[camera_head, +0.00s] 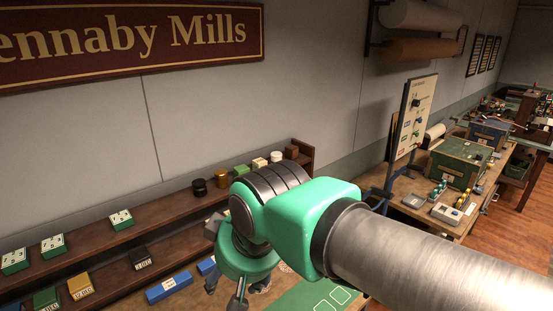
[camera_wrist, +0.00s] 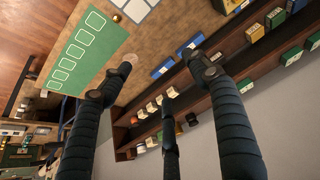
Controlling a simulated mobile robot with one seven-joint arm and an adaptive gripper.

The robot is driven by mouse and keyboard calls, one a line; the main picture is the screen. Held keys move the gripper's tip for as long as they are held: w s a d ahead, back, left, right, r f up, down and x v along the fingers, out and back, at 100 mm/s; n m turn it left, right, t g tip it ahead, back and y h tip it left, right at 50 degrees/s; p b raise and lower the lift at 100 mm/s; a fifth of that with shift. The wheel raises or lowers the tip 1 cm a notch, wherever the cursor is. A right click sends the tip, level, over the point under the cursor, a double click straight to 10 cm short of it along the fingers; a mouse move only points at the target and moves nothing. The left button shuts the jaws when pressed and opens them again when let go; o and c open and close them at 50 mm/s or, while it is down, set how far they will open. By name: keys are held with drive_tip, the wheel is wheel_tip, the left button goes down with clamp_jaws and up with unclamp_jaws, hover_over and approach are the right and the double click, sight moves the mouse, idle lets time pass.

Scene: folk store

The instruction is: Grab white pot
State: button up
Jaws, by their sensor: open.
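A black pot (camera_head: 199,187), a gold pot (camera_head: 221,180) and a green block (camera_head: 240,170) stand left of the white pot. A lower shelf holds coloured boxes. A blue box (camera_head: 169,287) and a green mat (camera_head: 312,297) lie on the bench. An upright panel (camera_head: 416,117) stands to the right.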

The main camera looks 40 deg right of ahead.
drive_tip(key=w+d+r+g+p, duration=0.1)
drive_tip(key=w+d+r+p, duration=0.2)
drive_tip(key=w+d+r, duration=0.5)
drive_tip(key=w+d+r+m+p, duration=0.15)
drive_tip(key=w+d, duration=0.25)
drive_tip(key=w, duration=0.7)
drive_tip(key=w+d+r+n+g+p, duration=0.1)
drive_tip(key=w+d+r+p, duration=0.3)
drive_tip(key=w+d+r, duration=0.45)
drive_tip(key=m+g+p, duration=0.2)
drive_tip(key=p, duration=0.5)
hover_over(276, 153)
drive_tip(key=s, duration=0.2)
wheel_tip(276, 153, down, 12)
drive_tip(key=r, duration=0.1)
drive_tip(key=shift+w+a+f+n, duration=0.15)
drive_tip(key=shift+a+f+n, duration=0.1)
drive_tip(key=shift+f, duration=0.1)
drive_tip(key=f, duration=0.5)
drive_tip(key=w+f, duration=0.1)
drive_tip(key=f, duration=0.2)
drive_tip(key=shift+f+p, duration=0.1)
drive_tip(key=shift+p, duration=0.3)
drive_tip(key=shift+f, duration=0.1)
